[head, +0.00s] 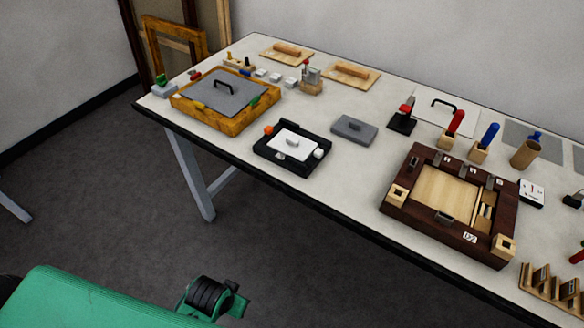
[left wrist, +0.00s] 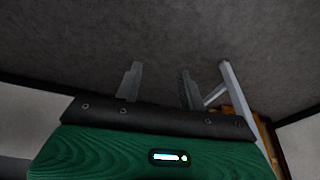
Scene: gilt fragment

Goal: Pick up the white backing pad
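A white pad (head: 299,139) with a small grey grip on top lies in a black tray (head: 262,152) near the table's front edge, left of the middle in the head view. It looks like the white backing pad. A thin white plate (head: 462,118) with a black handle lies farther back on the right. My left gripper (left wrist: 158,85) shows in the left wrist view with its two fingers apart and nothing between them. It points over the floor, away from the pad. My right gripper is in neither view.
A golden frame with a grey handled panel (head: 224,92) stands left of the tray. A grey block (head: 354,129) lies to its right, then a dark brown frame (head: 400,206). The table's front edge (head: 322,208) is close to the tray. A table leg (left wrist: 234,98) shows beside my left gripper.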

